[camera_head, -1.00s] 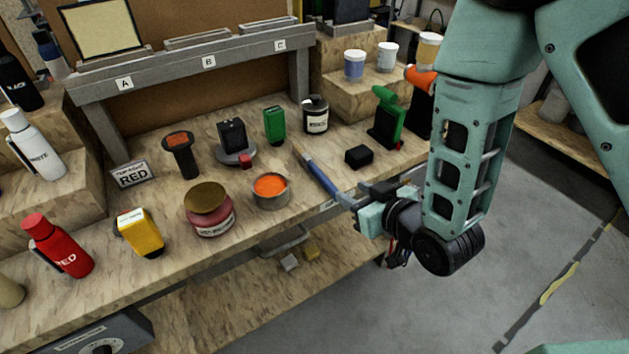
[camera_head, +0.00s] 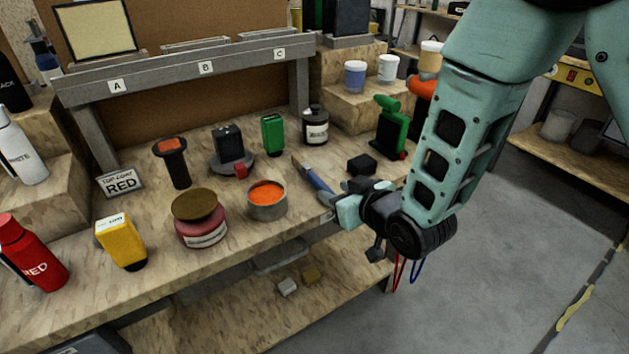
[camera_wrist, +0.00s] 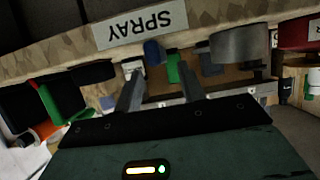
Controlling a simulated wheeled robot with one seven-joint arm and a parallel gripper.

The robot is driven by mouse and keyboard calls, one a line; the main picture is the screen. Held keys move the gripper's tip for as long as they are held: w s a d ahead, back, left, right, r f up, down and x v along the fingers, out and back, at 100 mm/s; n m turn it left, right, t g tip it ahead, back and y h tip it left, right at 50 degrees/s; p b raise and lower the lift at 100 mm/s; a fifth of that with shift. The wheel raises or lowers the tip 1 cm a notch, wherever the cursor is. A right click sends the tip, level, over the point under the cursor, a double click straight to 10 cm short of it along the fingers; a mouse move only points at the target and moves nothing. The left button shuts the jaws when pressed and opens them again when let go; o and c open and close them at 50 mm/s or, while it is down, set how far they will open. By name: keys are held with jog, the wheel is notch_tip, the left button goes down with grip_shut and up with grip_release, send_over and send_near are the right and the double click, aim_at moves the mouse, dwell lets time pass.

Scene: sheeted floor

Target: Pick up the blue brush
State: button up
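The blue brush (camera_head: 318,182) lies on the wooden bench near its front edge, to the right of the tin of orange paint. Its tip points to the back left and its blue handle towards me. My gripper (camera_head: 335,200) is at the near end of the handle, and hides that end in the head view. In the wrist view my gripper (camera_wrist: 158,82) is open, its two fingers apart with a gap between them. A blue end of what looks like the brush (camera_wrist: 153,52) shows just beyond the gap. I cannot tell whether the fingers touch it.
The tin of orange paint (camera_head: 267,200) stands left of the brush. A black block (camera_head: 362,164) lies close behind my gripper, with a green tool (camera_head: 391,130) beyond it. A SPRAY label (camera_wrist: 142,24) is on the bench edge. A red-brown jar (camera_head: 201,220) stands further left.

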aim_at(329, 190)
jog(key=x, duration=0.4)
jog(key=shift+w+a+f, duration=0.1)
jog(key=shift+w+f, duration=0.05)
jog(key=shift+f, duration=0.2)
grip_shut()
jog(key=shift+r, duration=0.1)
